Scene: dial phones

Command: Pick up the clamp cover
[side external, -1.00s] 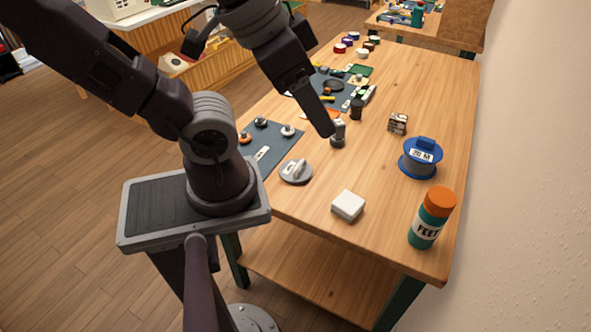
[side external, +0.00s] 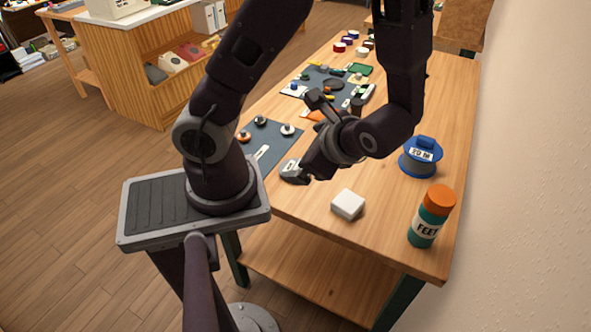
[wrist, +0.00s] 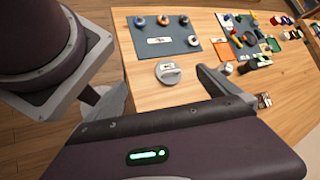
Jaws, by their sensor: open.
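A light grey round piece with a raised grip, which looks like the clamp cover (wrist: 168,73), lies on the wooden table beside a dark mat. In the side external view the clamp cover (side external: 288,168) is partly hidden by my gripper (side external: 303,171). In the wrist view my gripper (wrist: 163,76) is open, with its two grey fingers apart and the clamp cover framed between the tips. Nothing is held. Whether the fingers are level with the cover or above it I cannot tell.
The dark mat (wrist: 175,43) holds several small knobs. A white block (side external: 348,204), a blue-rimmed spool (side external: 420,158) and a teal bottle with an orange cap (side external: 432,216) stand on the right. Small parts crowd the far end. The table is bare around the white block.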

